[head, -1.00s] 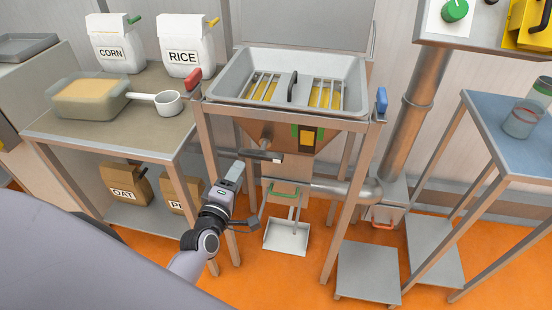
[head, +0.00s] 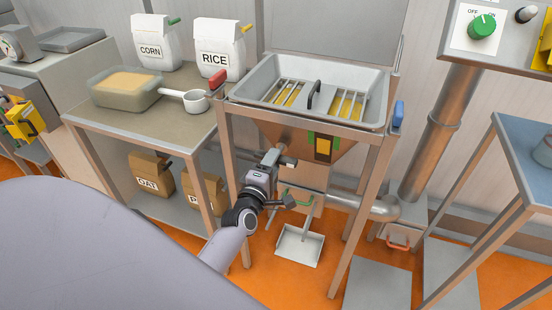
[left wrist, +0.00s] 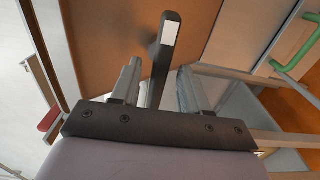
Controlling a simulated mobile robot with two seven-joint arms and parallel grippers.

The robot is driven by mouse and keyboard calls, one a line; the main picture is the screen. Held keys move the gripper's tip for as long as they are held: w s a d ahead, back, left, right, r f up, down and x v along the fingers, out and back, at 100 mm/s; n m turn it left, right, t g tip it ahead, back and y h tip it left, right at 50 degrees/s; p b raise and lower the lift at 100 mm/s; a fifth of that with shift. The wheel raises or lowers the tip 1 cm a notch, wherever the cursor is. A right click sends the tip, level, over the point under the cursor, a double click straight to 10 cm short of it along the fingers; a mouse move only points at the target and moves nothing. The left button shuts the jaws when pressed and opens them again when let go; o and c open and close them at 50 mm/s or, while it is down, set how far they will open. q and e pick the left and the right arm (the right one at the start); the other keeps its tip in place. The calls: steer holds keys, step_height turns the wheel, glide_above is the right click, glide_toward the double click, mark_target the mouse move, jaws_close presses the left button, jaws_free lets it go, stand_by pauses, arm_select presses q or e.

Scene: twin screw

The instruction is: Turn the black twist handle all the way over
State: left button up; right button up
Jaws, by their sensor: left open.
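The black twist handle (left wrist: 161,55) shows in the left wrist view as a dark bar with a pale patch at its end. It stands between the two fingers of my left gripper, with gaps visible at both sides. In the head view the handle (head: 288,161) is at the front of the hopper, mostly hidden by my gripper. My left gripper (head: 273,157) is open around it and not clamped. My right gripper is not in view.
The steel hopper frame (head: 229,146) surrounds the area, with a grated basin (head: 262,75) above. A side table (head: 118,119) is at left. A scoop pan (head: 299,247) sits on the floor below. A pipe (head: 435,135) rises at right.

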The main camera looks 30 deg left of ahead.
arm_select(q)
steer(key=shift+x, duration=1.25)
steer(key=shift+c, duration=0.3)
jaws_close()
